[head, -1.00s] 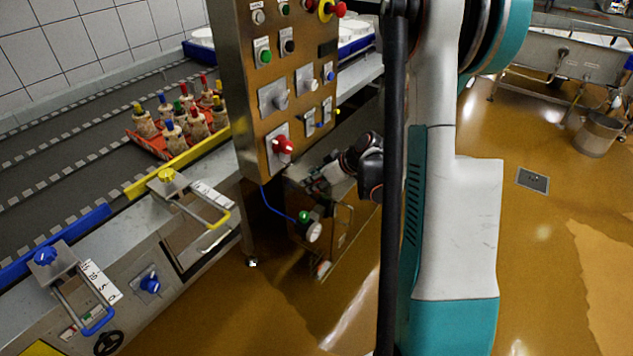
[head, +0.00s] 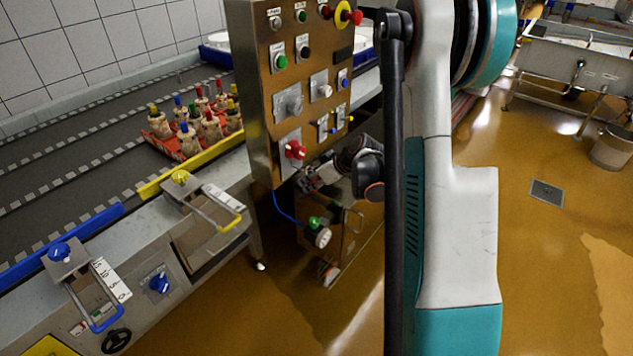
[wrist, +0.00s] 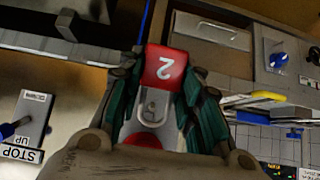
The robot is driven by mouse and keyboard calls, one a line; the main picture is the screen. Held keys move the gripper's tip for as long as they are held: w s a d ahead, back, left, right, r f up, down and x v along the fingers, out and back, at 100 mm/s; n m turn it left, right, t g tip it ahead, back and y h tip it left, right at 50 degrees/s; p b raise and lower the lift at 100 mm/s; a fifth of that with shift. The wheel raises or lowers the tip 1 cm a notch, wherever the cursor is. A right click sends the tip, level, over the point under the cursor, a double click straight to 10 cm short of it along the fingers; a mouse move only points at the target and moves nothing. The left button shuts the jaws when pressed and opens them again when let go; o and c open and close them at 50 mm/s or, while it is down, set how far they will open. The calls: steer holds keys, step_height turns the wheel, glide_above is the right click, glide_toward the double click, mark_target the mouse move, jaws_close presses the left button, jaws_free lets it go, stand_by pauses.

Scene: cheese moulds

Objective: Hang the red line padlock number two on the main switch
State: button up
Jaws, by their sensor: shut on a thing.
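The red padlock with a white number 2 (wrist: 165,70) is between the fingers of my gripper (wrist: 158,88) in the wrist view. My gripper is shut on its body. Its metal shackle (wrist: 152,106) points toward a pale plate with a red part, which looks like the main switch (wrist: 148,142). In the head view the red main switch (head: 295,150) sits low on the steel control cabinet, and my gripper (head: 308,180) is just below it. The padlock is not clear there. I cannot tell whether the shackle touches or passes through the switch.
The steel control cabinet (head: 262,120) carries several buttons and selectors close above my gripper. A green-capped fitting (head: 315,224) on a blue cable is below. A conveyor (head: 90,130) with a red crate of small bottles is left. Wet open floor lies right.

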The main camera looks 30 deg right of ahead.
steer(key=shift+w+a+f, duration=0.25)
steer(key=shift+w, duration=0.4)
steer(key=shift+w+a+f, duration=0.25)
steer(key=shift+w, duration=0.4)
steer(key=shift+w+a+f, duration=0.25)
steer(key=shift+w, duration=0.4)
steer(key=o, duration=1.2)
steer(key=shift+c, duration=0.2)
steer(key=v, duration=1.2)
steer(key=shift+a, duration=0.15)
